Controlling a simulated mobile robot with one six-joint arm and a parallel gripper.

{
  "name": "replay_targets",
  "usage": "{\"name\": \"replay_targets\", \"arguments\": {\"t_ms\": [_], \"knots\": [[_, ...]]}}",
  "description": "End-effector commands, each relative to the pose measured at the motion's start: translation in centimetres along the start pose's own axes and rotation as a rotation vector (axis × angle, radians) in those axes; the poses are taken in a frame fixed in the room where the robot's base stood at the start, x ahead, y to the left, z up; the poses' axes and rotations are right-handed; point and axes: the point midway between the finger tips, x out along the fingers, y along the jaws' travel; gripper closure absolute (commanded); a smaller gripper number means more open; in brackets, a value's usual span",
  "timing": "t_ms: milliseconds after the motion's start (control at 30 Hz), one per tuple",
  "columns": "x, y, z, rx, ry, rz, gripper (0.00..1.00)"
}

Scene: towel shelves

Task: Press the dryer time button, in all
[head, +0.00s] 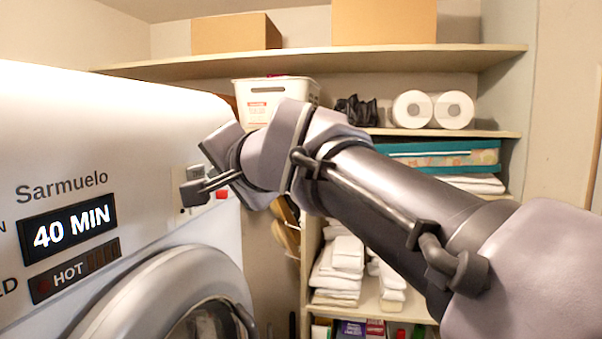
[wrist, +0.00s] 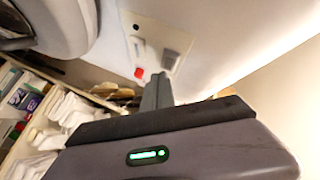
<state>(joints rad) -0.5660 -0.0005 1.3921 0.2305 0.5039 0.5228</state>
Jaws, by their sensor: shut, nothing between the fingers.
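The white dryer (head: 120,130) fills the left of the head view, with "Sarmuelo" lettering, a display (head: 68,229) reading "40 MIN" and a second display (head: 75,272) reading "HOT". A small control panel at its right edge has a red button (head: 222,195) and a grey button (head: 195,172). The wrist view also shows the red button (wrist: 139,73) and the grey button (wrist: 170,58). My gripper (head: 192,192) is shut and empty in front of this panel, hiding part of it. Its fingers (wrist: 158,92) point at the panel; I cannot tell whether they touch it.
The round dryer door (head: 150,290) bulges out below the panel. Shelves (head: 330,62) behind hold boxes, a white basket (head: 275,95), paper rolls (head: 412,110) and folded towels (head: 340,270). My arm spans the right half of the head view.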

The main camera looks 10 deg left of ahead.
Motion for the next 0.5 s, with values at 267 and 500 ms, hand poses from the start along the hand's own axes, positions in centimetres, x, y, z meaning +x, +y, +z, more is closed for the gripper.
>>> {"name": "replay_targets", "arguments": {"t_ms": [267,500], "knots": [[-1.6,1.5,-1.1,0.001,0.002,0.001,1.0],[-3.1,2.5,-2.2,0.001,0.002,0.0,1.0]]}}
